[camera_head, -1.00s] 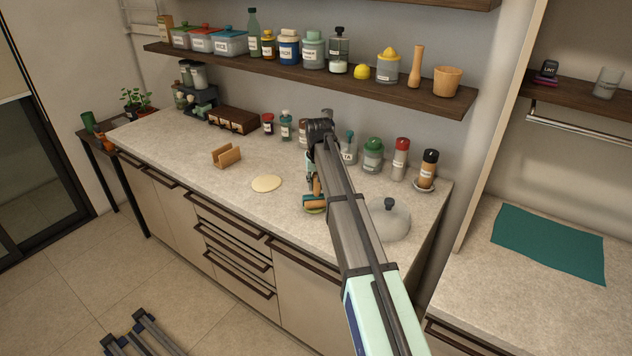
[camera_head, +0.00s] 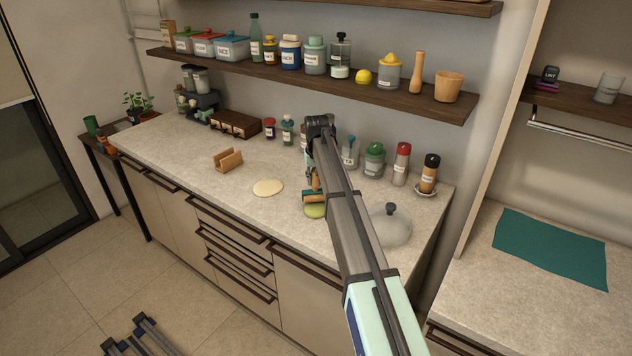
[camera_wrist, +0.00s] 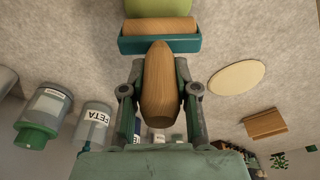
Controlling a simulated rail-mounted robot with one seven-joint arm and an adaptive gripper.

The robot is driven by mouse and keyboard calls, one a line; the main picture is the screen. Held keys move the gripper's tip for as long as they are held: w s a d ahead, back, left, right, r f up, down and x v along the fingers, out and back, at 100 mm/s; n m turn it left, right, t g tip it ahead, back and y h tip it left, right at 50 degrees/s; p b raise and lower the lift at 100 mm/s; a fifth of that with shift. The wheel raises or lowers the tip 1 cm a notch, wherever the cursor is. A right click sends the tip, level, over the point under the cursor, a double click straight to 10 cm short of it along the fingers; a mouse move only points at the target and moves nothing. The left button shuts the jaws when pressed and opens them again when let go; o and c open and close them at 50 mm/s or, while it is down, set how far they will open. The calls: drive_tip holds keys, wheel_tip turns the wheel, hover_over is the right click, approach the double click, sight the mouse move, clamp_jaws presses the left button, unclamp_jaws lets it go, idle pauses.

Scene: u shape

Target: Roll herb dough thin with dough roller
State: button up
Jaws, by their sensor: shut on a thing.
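My gripper (camera_wrist: 160,88) is shut on the wooden handle of the dough roller (camera_wrist: 160,27). The roller has a wooden cylinder in a teal frame, and it also shows beside my arm in the head view (camera_head: 312,195). The green herb dough (camera_wrist: 157,6) lies just beyond the roller in the wrist view, cut off by the frame edge. In the head view the dough (camera_head: 315,211) is a small green round in front of the roller, partly hidden by roller and arm. I cannot tell whether the roller touches the dough or hovers just above it.
A pale dough round (camera_head: 268,188) lies on the counter (camera_head: 200,180) to the left, with a wooden holder (camera_head: 228,160) beyond it. A glass dome lid (camera_head: 390,226) stands close to the right of my arm. Jars and shakers (camera_head: 374,160) line the wall.

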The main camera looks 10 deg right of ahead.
drive_tip(key=shift+s+p, duration=0.4)
drive_tip(key=shift+s, duration=0.9)
idle(0.5)
drive_tip(key=shift+w+f, duration=0.15)
drive_tip(key=shift+w, duration=1.25)
drive_tip(key=s, duration=0.6)
drive_tip(key=shift+f, duration=0.25)
wheel_tip(320, 180, up, 8)
drive_tip(key=p, duration=0.3)
drive_tip(key=shift+p, duration=0.4)
